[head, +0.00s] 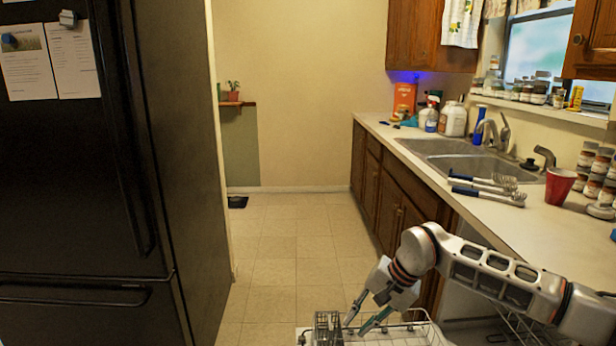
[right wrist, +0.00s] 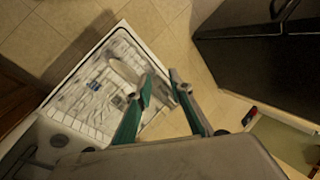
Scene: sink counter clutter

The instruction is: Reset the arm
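My right arm comes in from the lower right in the head view. Its gripper (head: 355,327) points down over an open dishwasher rack (head: 432,336), beside a grey cutlery basket (head: 327,325). In the right wrist view, the two green-and-grey fingers of my right gripper (right wrist: 161,76) stand apart with no object visible between them. The white rack (right wrist: 75,112) lies below them there, with a pale, blurred item (right wrist: 124,72) near the left finger. My left gripper is not in view.
A black fridge (head: 80,190) stands at the left. The counter (head: 520,225) at the right holds a sink (head: 465,160), several brushes (head: 487,187), a red cup (head: 559,186), jars and bottles. The tiled floor (head: 285,250) between them is clear.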

